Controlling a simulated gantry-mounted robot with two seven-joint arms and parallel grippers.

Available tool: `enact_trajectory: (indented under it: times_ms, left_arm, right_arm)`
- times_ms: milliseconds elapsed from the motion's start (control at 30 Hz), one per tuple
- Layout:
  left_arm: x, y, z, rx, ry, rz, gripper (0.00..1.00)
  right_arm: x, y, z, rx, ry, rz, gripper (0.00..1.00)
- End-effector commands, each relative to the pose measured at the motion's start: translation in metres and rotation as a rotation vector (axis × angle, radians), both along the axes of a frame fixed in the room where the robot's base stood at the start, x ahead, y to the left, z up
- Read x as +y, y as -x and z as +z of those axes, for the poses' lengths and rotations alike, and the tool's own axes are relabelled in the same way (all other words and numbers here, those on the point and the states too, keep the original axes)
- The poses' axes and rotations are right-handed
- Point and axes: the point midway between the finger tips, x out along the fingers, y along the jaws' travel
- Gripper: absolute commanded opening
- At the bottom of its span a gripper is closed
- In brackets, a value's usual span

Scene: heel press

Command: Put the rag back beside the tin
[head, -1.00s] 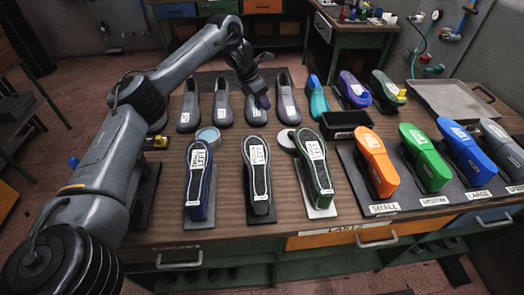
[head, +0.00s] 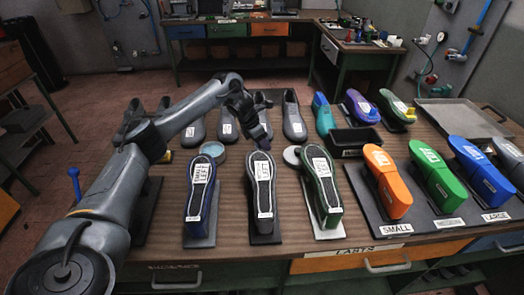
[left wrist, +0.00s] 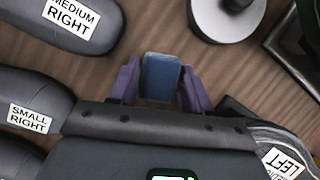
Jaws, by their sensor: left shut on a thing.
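My left gripper (head: 262,141) hangs over the table between the row of grey lasts and the upright soles. In the left wrist view its purple fingers (left wrist: 160,88) are shut on a small folded blue cloth, the rag (left wrist: 160,77). The wood table top shows beneath the rag; I cannot tell whether it touches. An open round tin (head: 211,150) with pale blue contents stands to the left of the gripper. A white round piece (head: 292,155), perhaps its lid, lies to the right; it also shows in the left wrist view (left wrist: 228,17). My right gripper is out of view.
Several grey lasts (head: 293,118) stand behind the gripper. Blue, black and green-rimmed soles on stands (head: 325,190) are in front. A black bin (head: 354,141) and coloured lasts (head: 383,180) are to the right. Bare table (head: 232,165) shows between tin and gripper.

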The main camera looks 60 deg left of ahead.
Motion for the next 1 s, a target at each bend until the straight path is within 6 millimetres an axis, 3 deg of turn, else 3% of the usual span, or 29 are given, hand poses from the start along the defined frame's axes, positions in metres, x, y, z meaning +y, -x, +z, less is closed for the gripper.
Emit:
enact_trajectory:
  times_ms: [333,767,800,933,1000]
  left_arm:
    - [0.0,0.0,-0.035,0.001,0.001,0.0,0.24]
    - [0.0,0.0,-0.04,0.0,0.001,0.0,0.24]
    - [0.0,0.0,-0.04,0.0,0.001,0.0,0.51]
    - [0.0,0.0,-0.04,0.0,0.001,0.0,0.71]
    - [0.0,0.0,-0.04,0.0,0.001,0.0,0.74]
  right_arm:
    - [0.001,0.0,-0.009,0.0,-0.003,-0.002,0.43]
    - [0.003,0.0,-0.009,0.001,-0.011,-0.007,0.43]
    - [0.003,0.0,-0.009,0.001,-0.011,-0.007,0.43]
    - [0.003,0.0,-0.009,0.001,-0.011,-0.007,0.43]
    - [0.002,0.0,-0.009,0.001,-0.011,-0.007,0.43]
